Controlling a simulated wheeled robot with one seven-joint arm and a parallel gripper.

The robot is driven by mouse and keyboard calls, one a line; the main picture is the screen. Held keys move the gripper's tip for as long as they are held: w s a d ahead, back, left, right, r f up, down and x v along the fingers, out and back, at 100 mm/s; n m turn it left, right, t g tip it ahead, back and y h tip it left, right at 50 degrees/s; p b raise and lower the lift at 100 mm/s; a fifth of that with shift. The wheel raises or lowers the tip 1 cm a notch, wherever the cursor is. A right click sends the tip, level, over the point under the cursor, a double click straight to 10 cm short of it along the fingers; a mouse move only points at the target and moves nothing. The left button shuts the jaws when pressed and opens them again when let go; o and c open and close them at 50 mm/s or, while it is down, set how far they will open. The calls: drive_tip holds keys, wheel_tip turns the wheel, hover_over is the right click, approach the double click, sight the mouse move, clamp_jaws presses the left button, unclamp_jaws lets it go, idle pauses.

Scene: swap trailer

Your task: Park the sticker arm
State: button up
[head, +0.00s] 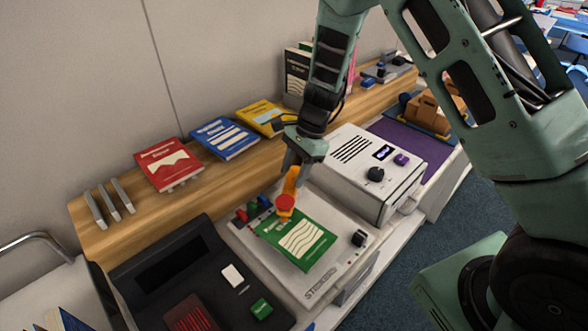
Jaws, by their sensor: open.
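The sticker arm appears to be the orange arm (290,184) with a round red cap (285,202) at its lower end. It stands over the white sticker machine (335,268), with its red end above or against the top-left part of a green book (298,240) lying there. My gripper (292,166) is at the upper end of the orange arm, pointing down, its jaws open. The fingers are small and partly hidden, so I cannot tell whether they touch the orange arm.
A white box with a display and knobs (362,165) stands right of my gripper. Red (168,164), blue (224,138) and yellow (262,117) books lie along the wooden shelf (140,222). A black console (165,262) is at lower left.

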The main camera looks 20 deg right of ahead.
clamp_jaws()
drive_tip(key=shift+d, duration=0.1)
drive_tip(key=shift+w+d+n+g+h+p, duration=0.15)
drive_tip(key=shift+d+n+g+h, duration=0.45)
drive_tip(key=shift+n, duration=1.2)
drive_tip(key=shift+s+d+n+g+h+p, duration=0.1)
drive_tip(key=shift+d+n+g+h+p, duration=0.45)
drive_tip(key=shift+n, duration=1.25)
drive_tip(key=shift+w+d+n+g+h+b, duration=0.15)
drive_tip(key=shift+d+n+g, duration=0.2)
drive_tip(key=shift+d+n, duration=1)
drive_tip(key=shift+a+n, duration=0.45)
drive_tip(key=shift+n, duration=0.2)
unclamp_jaws()
